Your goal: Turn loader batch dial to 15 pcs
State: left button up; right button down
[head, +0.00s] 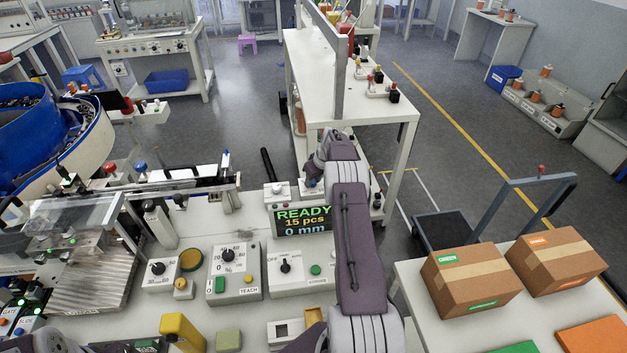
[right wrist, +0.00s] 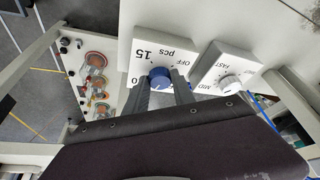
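The loader batch dial is a blue knob (right wrist: 160,77) on a white plate (right wrist: 143,48) in the right wrist view. The plate is marked "15 pcs" and "OFF", with another label partly hidden by a finger. My right gripper (right wrist: 161,84) has one finger on each side of the knob, which fills the gap between them. The knob's pointer is too small to read surely. In the head view the display (head: 303,221) reads "READY", "15 pcs" and "0 mm". There my right arm reaches forward past the display and mostly hides the dial. My left gripper is not in view.
Control boxes with a black-knobbed dial (head: 227,255) and another black knob (head: 285,266) lie left of my arm. Cardboard boxes (head: 470,281) stand on the right table.

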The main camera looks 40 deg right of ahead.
jog(key=shift+r+m, duration=0.1)
jog(key=shift+m, duration=0.3)
jog(key=shift+a+m+h, duration=0.15)
jog(key=shift+m+h, duration=0.45)
jog(key=shift+m, duration=0.4)
jog(key=m+h, duration=0.1)
jog(key=m, duration=0.1)
jog(key=shift+w+a+m+p, duration=0.1)
jog(key=shift+m+p, duration=0.2)
jog(key=m, duration=0.2)
jog(key=m+g+h+b, duration=0.1)
jog(key=m, duration=0.2)
jog(key=shift+w+a+g+h+b, duration=0.1)
jog(key=shift+w+g+h+b, duration=0.1)
jog(key=shift+g+h+b, duration=0.1)
jog(key=shift+m+g, duration=0.5)
jog(key=shift+m, duration=1.1)
jog(key=shift+m+h, duration=0.3)
jog(key=shift+m, duration=0.1)
jog(key=c, duration=1.1)
grip_release()
jog(key=shift+a, duration=0.1)
jog(key=shift+o, duration=0.2)
